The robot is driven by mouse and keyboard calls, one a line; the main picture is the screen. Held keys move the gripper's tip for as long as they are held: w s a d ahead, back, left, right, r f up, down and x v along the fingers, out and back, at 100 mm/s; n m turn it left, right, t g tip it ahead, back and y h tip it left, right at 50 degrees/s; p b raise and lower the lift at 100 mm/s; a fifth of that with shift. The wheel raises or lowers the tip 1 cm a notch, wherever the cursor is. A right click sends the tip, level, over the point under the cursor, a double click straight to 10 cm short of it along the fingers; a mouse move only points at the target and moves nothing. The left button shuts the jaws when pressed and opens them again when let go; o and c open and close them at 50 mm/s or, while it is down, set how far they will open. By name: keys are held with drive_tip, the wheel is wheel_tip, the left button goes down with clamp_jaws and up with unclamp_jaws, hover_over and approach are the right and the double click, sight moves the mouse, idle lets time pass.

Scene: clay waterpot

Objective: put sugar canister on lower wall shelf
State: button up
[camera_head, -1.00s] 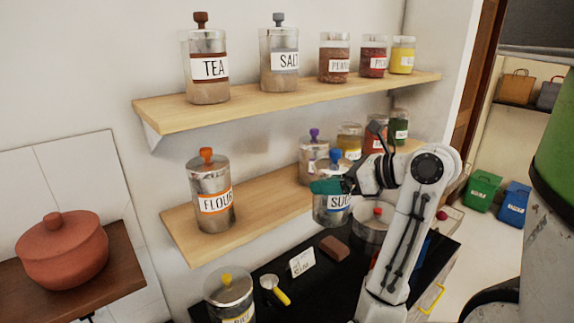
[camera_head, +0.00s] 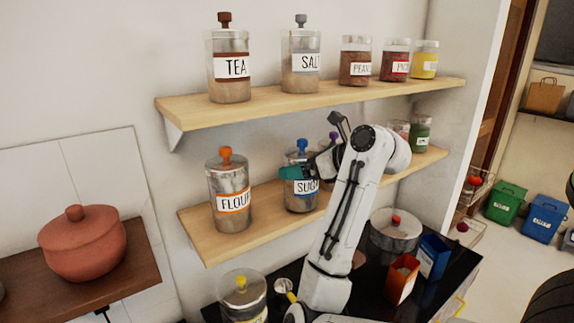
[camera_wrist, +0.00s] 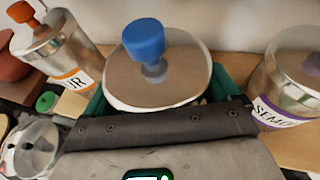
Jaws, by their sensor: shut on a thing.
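The sugar canister (camera_head: 302,200) is metal with a blue knob and a label reading "SUGAR", partly covered by my gripper. My gripper (camera_head: 297,173) has teal fingers shut around its upper body. The canister is upright over the lower wall shelf (camera_head: 262,232), between the orange-knobbed flour canister (camera_head: 231,188) and a purple-knobbed canister (camera_head: 333,140). Its base looks at or very near the board; I cannot tell whether it touches. In the wrist view the sugar canister's lid (camera_wrist: 185,80) and blue knob fill the middle.
The upper shelf (camera_head: 270,115) bears several jars above my arm. The flour canister (camera_wrist: 62,45) is left and the purple-labelled canister (camera_wrist: 280,95) right in the wrist view. Below are a black counter (camera_head: 455,275), a lidded pot (camera_head: 395,235) and boxes.

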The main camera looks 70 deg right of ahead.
drive_tip(key=w, duration=0.4)
drive_tip(key=shift+d+r+p, duration=0.1)
drive_tip(key=shift+d+p, duration=0.3)
drive_tip(key=shift+w+f, duration=0.1)
drive_tip(key=shift+f, duration=0.25)
drive_tip(key=shift+f, duration=0.15)
drive_tip(key=o, duration=1.8)
drive_tip(key=shift+f, duration=0.1)
drive_tip(key=shift+r, duration=0.2)
drive_tip(key=shift+s, duration=0.4)
drive_tip(key=s+a, duration=0.3)
drive_tip(key=s, duration=0.9)
drive_tip(key=shift+r, duration=0.2)
